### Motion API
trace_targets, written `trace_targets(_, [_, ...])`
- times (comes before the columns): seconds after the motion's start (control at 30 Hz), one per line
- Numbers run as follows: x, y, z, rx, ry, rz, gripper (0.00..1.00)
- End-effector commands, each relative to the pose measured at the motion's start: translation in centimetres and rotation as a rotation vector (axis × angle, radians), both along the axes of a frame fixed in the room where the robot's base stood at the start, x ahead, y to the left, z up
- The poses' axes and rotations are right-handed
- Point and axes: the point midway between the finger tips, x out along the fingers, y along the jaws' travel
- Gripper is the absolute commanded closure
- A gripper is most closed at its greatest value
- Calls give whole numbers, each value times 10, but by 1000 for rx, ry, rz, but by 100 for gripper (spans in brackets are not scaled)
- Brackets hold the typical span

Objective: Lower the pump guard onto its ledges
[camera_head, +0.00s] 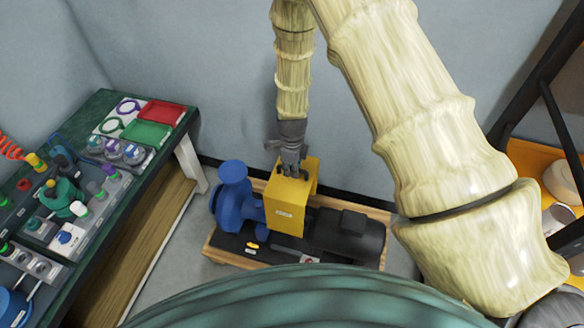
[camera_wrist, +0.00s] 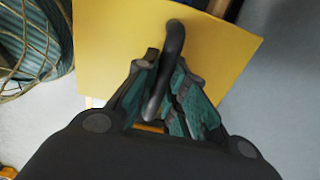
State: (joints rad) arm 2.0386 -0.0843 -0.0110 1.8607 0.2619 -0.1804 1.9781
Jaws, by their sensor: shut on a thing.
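The yellow pump guard (camera_head: 287,197) is a box-shaped cover with a small label on its front. It sits between the blue pump (camera_head: 232,195) and the dark motor (camera_head: 345,232) in the head view. My gripper (camera_head: 291,171) is above it, shut on its black handle. In the wrist view the yellow top (camera_wrist: 112,40) fills the upper middle, and the black handle (camera_wrist: 170,60) runs between the fingers of my gripper (camera_wrist: 172,95). The guard looks roughly upright. The ledges are hidden, so I cannot tell whether the guard touches them.
The pump stands on a dark base with a wooden frame (camera_head: 224,252) on the floor. A green workbench (camera_head: 100,215) with trays and fittings stands at left. An orange shelf (camera_head: 535,165) with a dark frame is at right. A wall is close behind.

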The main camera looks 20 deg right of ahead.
Motion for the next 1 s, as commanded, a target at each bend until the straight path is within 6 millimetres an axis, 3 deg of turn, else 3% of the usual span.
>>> trace_targets(1.0, [0, 0, -42, 0, 0, 0, 100])
